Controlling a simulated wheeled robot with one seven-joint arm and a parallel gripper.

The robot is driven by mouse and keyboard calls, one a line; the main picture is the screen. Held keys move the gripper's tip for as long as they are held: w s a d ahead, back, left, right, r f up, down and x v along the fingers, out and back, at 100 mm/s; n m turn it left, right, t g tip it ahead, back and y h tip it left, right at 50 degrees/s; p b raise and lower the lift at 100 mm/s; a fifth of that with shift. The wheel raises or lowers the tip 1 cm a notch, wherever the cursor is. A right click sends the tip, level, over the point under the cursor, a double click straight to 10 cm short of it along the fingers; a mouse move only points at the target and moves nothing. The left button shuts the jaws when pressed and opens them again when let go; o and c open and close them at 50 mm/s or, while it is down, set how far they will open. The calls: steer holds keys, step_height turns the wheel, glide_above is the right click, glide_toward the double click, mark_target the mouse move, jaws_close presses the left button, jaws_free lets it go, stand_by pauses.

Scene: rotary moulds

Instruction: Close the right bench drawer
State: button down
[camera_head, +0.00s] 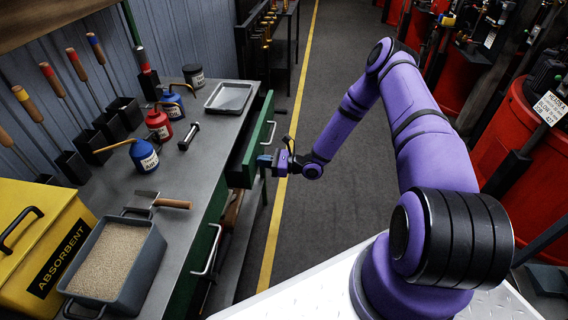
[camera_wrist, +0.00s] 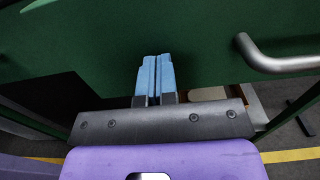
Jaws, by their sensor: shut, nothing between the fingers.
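The right bench drawer (camera_head: 248,150) is the far green one under the bench top. It stands partly pulled out, with a dark gap between its front and the bench edge. Its silver bar handle (camera_head: 269,134) faces the aisle and also shows at the right in the wrist view (camera_wrist: 280,62). My gripper (camera_head: 266,161) is at the drawer front, on the near side of the handle. Its blue fingertips (camera_wrist: 156,75) are together and empty, pointing at the green drawer front (camera_wrist: 190,35). I cannot tell whether they touch it.
The nearer green drawer front with its silver handle (camera_head: 207,250) lies along the same bench. The bench top (camera_head: 190,215) holds a grey tray (camera_head: 229,97), oil cans, a trowel (camera_head: 158,200) and a sand bin (camera_head: 115,262). The aisle floor (camera_head: 290,230) beside the bench is clear.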

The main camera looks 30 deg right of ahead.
steer(key=x, duration=0.7)
steer(key=shift+w+a, duration=0.15)
steer(key=shift+a, duration=0.1)
steer(key=shift+a+r, duration=0.1)
steer(key=shift+w+a+r, duration=0.1)
